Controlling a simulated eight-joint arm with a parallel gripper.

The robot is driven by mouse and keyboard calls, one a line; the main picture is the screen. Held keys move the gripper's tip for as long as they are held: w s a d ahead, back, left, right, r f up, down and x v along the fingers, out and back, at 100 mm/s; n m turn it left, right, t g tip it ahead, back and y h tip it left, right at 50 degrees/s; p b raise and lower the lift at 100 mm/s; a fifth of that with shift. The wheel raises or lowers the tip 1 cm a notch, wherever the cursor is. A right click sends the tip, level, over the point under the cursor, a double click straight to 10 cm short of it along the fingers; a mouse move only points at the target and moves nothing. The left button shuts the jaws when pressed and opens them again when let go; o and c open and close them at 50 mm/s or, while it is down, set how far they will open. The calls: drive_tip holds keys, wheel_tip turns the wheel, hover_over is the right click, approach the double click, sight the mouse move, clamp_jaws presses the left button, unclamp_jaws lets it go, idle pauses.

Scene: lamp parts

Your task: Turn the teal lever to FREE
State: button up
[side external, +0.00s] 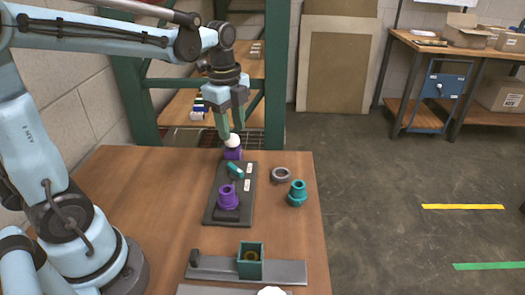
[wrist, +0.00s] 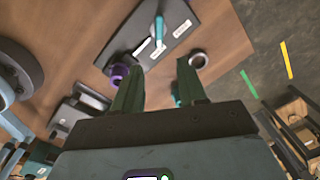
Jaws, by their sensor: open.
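The teal lever (side external: 235,171) sits on a dark grey plate (side external: 215,215) on the wooden table. In the wrist view nothing shows between the fingers (wrist: 160,68).
A purple socket part (side external: 228,198) stands on the plate's near half. A grey ring (side external: 281,174) and a teal socket part (side external: 297,193) stand to the right. A grey bar with a teal box (side external: 250,261) lies in front. Bare table lies left of the plate.

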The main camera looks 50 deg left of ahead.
sight(235, 167)
drive_tip(key=f, duration=0.4)
drive_tip(key=f+m, duration=0.1)
drive_tip(key=f, duration=0.3)
drive_tip(key=w+a+f+m, duration=0.1)
drive_tip(key=f, duration=0.3)
drive_tip(key=shift+f+g, duration=0.3)
drive_tip(key=shift+g, duration=0.1)
clamp_jaws()
